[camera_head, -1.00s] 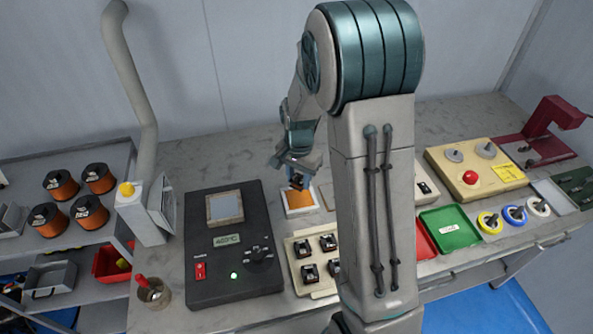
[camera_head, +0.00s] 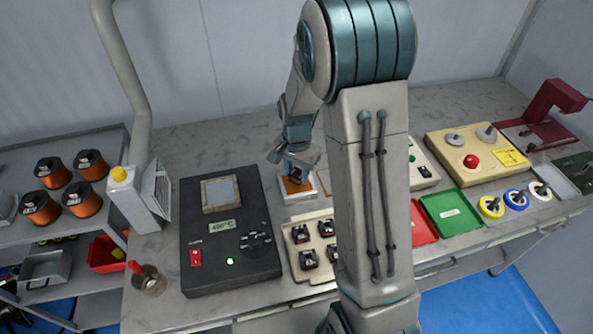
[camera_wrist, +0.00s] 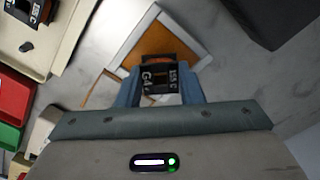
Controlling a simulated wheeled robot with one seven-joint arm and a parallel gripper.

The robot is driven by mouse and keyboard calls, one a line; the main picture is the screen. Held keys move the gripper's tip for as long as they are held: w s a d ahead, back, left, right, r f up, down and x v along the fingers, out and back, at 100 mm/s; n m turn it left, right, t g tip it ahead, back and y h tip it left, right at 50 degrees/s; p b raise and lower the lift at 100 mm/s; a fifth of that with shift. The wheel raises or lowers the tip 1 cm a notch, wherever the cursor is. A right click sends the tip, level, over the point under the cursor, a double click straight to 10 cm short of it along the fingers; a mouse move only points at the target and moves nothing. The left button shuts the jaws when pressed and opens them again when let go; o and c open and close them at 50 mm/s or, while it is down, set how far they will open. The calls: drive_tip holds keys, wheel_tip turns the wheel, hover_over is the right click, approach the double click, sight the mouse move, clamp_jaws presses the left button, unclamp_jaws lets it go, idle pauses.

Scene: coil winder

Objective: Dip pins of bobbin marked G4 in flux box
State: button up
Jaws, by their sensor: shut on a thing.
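My gripper (camera_wrist: 160,92) is shut on the bobbin marked G4 (camera_wrist: 158,78), its two fingers on either side of the dark body. The flux box (camera_wrist: 144,22), a shallow white-rimmed square box with an orange-brown inside, lies directly beyond and below the bobbin in the wrist view. In the head view my gripper (camera_head: 296,172) is over the flux box (camera_head: 309,195), and the fingers cover part of it. The bobbin's pins are hidden, so I cannot tell whether they touch the orange surface.
A cream tray (camera_head: 322,279) with several dark bobbins stands in front of the flux box. A black solder pot unit (camera_head: 203,272) with a lit display is to the left. Red (camera_head: 420,222) and green (camera_head: 452,215) trays lie right of my arm. Bare bench surrounds the box's back.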

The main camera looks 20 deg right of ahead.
drive_tip(key=shift+f+b, duration=0.65)
drive_tip(key=shift+f, duration=0.15)
drive_tip(key=shift+r, duration=0.15)
idle(1.0)
drive_tip(key=shift+r+p, duration=2)
drive_tip(key=shift+r, duration=0.65)
